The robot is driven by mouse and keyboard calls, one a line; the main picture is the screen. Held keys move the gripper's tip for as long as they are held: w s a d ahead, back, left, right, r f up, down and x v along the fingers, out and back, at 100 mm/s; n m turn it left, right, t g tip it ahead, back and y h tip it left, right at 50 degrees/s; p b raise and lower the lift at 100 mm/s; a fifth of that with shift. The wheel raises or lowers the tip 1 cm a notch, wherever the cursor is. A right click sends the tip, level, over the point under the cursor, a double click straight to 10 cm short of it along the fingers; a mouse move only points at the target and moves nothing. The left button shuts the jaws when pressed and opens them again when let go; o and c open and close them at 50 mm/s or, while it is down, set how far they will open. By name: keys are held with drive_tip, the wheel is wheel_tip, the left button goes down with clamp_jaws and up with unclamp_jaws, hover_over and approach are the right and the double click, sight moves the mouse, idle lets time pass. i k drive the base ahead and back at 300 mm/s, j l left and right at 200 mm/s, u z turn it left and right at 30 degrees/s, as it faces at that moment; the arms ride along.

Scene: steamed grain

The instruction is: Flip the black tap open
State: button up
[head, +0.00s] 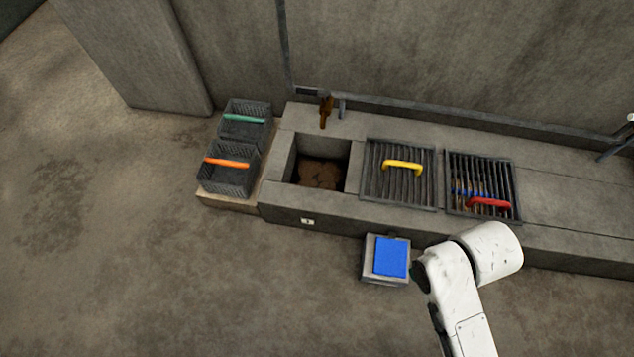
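A brown tap-like spout (325,111) stands at the back edge of the open basin, with a small grey upright piece (341,108) just right of it. A dark fitting (308,92) sits on the wall behind and left of the spout. At the right edge, a thin dark bar or pipe (614,147) sticks out over the counter. I cannot tell which of these is the black tap, or its open or shut state. My white arm shows at the lower right, in front of the counter.
The basin (279,158) has brown matter at its bottom. Right of it lie a grate with a yellow handle (403,165) and one with a red handle (489,204). Two dark crates (228,180) stand left. A blue-topped box (391,257) stands in front. The left floor is clear.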

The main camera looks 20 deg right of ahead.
sight(326, 94)
drive_tip(key=i+j+z, duration=0.15)
drive_tip(key=i, duration=0.35)
drive_tip(key=i+j+z, duration=0.1)
drive_tip(key=i+j, duration=0.35)
